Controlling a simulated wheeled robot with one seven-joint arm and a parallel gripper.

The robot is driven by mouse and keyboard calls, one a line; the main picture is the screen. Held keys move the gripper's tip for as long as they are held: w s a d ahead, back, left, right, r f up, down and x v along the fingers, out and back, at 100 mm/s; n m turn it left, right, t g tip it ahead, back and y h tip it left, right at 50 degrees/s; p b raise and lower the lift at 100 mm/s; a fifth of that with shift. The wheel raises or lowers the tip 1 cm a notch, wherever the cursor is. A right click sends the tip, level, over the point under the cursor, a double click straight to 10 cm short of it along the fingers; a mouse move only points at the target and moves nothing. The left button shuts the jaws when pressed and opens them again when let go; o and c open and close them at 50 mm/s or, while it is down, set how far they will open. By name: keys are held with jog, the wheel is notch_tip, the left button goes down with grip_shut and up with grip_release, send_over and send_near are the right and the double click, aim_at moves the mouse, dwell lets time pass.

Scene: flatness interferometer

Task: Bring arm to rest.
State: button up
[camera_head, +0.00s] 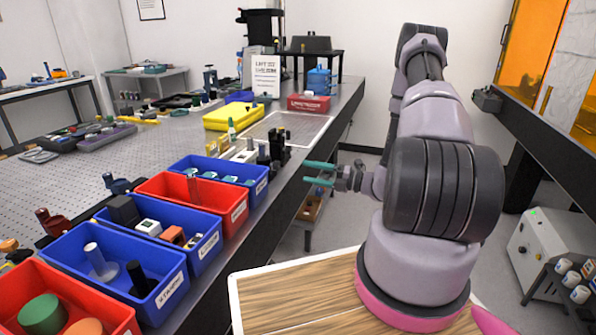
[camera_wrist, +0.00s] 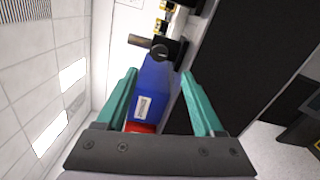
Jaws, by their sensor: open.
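My gripper (camera_head: 320,174) has two green fingers and points left toward the table edge in the head view. In the wrist view the gripper (camera_wrist: 160,100) shows its fingers spread apart with nothing held between them. My arm is bent, and the gripper is out beyond the right edge of the optical table (camera_head: 60,190), near its blue bins. Past the fingers in the wrist view are a blue bin (camera_wrist: 152,82) and part of a red bin (camera_wrist: 140,127).
Blue bins (camera_head: 220,172) and red bins (camera_head: 190,202) with small parts line the table's near edge. A yellow case (camera_head: 234,116) and a red box (camera_head: 308,104) stand farther back. A dark bench (camera_head: 555,150) is at right. Floor shows between table and bench.

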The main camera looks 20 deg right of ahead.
jog(key=shift+s+d, duration=0.35)
jog(key=shift+d, duration=0.15)
jog(key=s+a+r+n+g+h, duration=0.1)
jog(key=s+a+r+n+g, duration=0.25)
jog(key=r+n, duration=0.35)
jog(key=s+a+r+n+g+h, duration=0.1)
jog(key=s+a+r+n+g, duration=0.2)
jog(key=r+n, duration=0.4)
jog(key=s+a+r+n+g+h, duration=0.2)
jog(key=s+r+n+g, duration=0.25)
jog(key=r+n, duration=0.25)
jog(key=s+d+r+n+t+h, duration=0.2)
jog(key=s+r+n+t+h, duration=0.1)
jog(key=r+n, duration=0.5)
jog(key=s+d+r+n+t+h, duration=0.1)
jog(key=s+r+n+t+h, duration=0.3)
jog(key=s+r+n, duration=0.3)
jog(key=shift+s+d+r+n+h, duration=0.45)
jog(key=shift+s+h, duration=0.25)
jog(key=shift+h, duration=0.2)
jog(key=shift+a, duration=0.1)
